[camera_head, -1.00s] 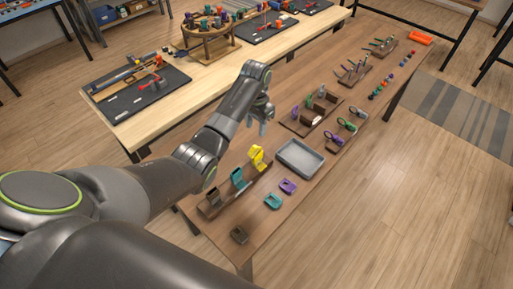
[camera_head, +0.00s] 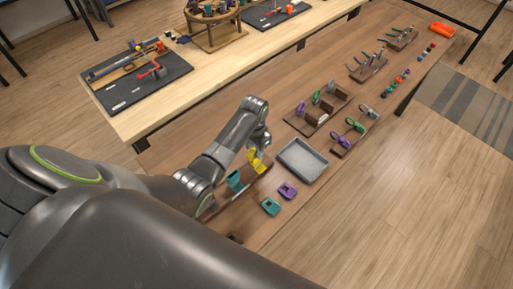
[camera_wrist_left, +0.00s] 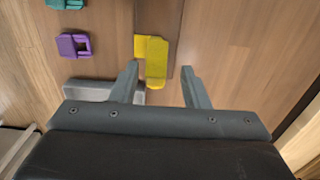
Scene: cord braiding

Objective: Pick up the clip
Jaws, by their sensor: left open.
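A yellow clip (camera_head: 258,163) stands on a brown wooden rack (camera_head: 240,194), beside a teal clip (camera_head: 235,181). My left gripper (camera_head: 259,147) is open and empty, right over the yellow clip. In the left wrist view the yellow clip (camera_wrist_left: 155,58) lies ahead of and partly between the two spread fingers (camera_wrist_left: 160,70), nearer the left one. I cannot tell how far below the fingertips it is. A purple clip (camera_head: 287,190) and another teal clip (camera_head: 270,206) lie flat on the table. My right gripper is not in view.
A grey tray (camera_head: 302,160) stands right of the yellow clip, close to my gripper. Racks with tools (camera_head: 320,110) and ring-shaped items (camera_head: 353,132) stand further back. The lighter workbench (camera_head: 180,105) holds black mats. Bare table lies behind my forearm.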

